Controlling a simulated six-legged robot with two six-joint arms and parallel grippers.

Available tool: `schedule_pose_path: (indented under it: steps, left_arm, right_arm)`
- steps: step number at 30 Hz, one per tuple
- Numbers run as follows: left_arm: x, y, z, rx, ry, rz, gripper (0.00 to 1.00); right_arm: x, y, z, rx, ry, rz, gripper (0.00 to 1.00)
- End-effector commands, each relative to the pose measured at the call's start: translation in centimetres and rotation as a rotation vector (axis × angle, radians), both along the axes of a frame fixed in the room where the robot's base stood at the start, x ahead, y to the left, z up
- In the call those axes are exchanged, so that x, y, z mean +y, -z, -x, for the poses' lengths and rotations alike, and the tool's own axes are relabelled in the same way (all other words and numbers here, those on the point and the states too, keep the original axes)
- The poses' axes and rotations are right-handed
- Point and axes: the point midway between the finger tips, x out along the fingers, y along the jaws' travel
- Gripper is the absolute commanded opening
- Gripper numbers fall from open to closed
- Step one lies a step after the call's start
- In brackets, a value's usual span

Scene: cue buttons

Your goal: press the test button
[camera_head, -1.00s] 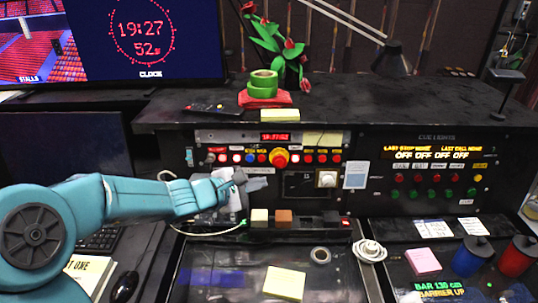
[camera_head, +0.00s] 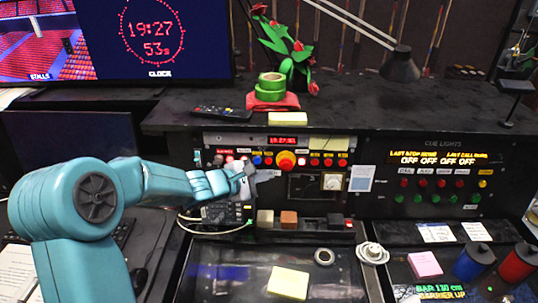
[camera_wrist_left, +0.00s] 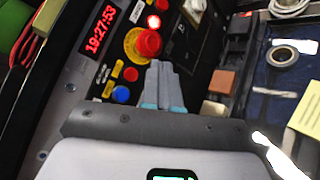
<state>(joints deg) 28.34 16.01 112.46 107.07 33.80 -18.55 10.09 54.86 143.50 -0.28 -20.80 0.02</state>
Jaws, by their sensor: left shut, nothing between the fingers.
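The button panel (camera_head: 230,143) stands upright at the back of the desk. It carries a row of small red and blue buttons around a large red button on a yellow base (camera_head: 286,160). The labels are too small to tell which is the test button. My left gripper (camera_head: 252,171) is shut and empty, in front of the panel just below and left of the large red button. In the left wrist view, the closed fingertips (camera_wrist_left: 160,66) lie just below the large red button (camera_wrist_left: 143,43), beside a blue button (camera_wrist_left: 121,94) and red ones. Contact cannot be told.
A red digital clock (camera_head: 288,142) sits above the buttons. Several small blocks stand on a ledge below, among them a brown one (camera_head: 289,219). A tape roll (camera_head: 324,256) and yellow notes (camera_head: 289,283) lie on the desk. The cue lights panel (camera_head: 440,185) is at the right.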

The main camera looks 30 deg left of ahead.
Motion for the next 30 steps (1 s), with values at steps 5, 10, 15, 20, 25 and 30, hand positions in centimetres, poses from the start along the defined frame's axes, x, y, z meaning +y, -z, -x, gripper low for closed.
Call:
schedule_pose_path:
  steps: [5, 10, 15, 20, 25, 30]
  left_arm:
    - [1.2, 0.3, -2.1, 0.0, 0.0, 0.0, 0.0]
    - [1.8, 0.5, -3.1, 0.0, 0.0, -0.001, 0.0]
    - [2.0, 0.6, -3.4, 0.0, 0.0, 0.001, 0.0]
    - [2.0, 0.6, -3.4, 0.0, 0.0, 0.0, 0.0]
    - [2.0, 0.6, -3.3, 0.0, 0.0, 0.0, 0.0]
    - [2.0, 0.6, -3.3, 0.0, 0.0, 0.0, 0.0]
  right_arm:
    - [0.0, -1.2, 0.0, 0.0, 0.0, 0.0, 0.43]
    - [0.0, -1.4, 0.0, 0.0, 0.0, 0.0, 0.43]
    - [0.0, -1.4, 0.0, 0.0, 0.0, 0.0, 0.43]
    - [0.0, -1.4, 0.0, 0.0, 0.0, 0.0, 0.43]
    - [0.0, -1.4, 0.0, 0.0, 0.0, 0.0, 0.43]
    - [0.0, -1.4, 0.0, 0.0, 0.0, 0.0, 0.43]
